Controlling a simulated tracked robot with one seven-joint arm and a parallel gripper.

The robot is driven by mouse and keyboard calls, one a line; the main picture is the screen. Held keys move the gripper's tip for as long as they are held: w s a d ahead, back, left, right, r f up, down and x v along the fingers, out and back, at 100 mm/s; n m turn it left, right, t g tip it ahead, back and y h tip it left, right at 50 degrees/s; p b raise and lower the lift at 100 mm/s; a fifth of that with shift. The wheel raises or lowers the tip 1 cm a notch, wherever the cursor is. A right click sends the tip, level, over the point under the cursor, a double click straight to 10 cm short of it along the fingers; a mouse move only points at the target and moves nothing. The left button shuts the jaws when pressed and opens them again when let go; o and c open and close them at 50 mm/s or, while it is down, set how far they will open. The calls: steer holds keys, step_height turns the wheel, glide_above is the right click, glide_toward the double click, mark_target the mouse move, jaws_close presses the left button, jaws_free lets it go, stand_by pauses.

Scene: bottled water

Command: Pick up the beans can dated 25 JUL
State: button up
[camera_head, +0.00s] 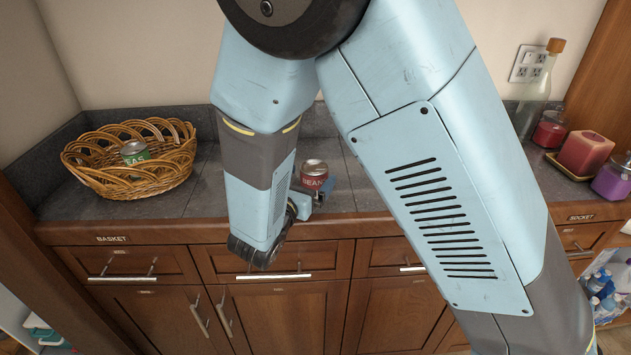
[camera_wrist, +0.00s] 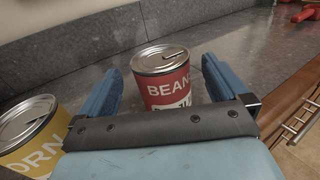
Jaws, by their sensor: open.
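A red can (camera_wrist: 164,82) labelled BEANS stands upright on the grey counter, between the two blue fingers of my open gripper (camera_wrist: 160,92) in the wrist view. Any date on it cannot be read; the lower label is hidden by my gripper. In the head view the red can (camera_head: 314,174) stands near the counter's front edge, with my gripper (camera_head: 312,199) low beside it. A green-labelled can (camera_head: 134,152), its text ending in "EAS", sits in the wicker basket at the left.
A yellow can (camera_wrist: 32,135) labelled "ORN" stands just left of my gripper in the wrist view. The wicker basket (camera_head: 84,160) is at the counter's left. A glass bottle (camera_head: 534,100) and candles (camera_head: 588,153) stand at the right. The counter (camera_head: 208,190) right of the basket is clear.

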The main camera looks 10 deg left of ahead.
mark_target(315, 171)
steer(key=x, duration=0.3)
steer(key=shift+w, duration=0.2)
steer(key=shift+c, duration=0.3)
steer(key=c, duration=1.2)
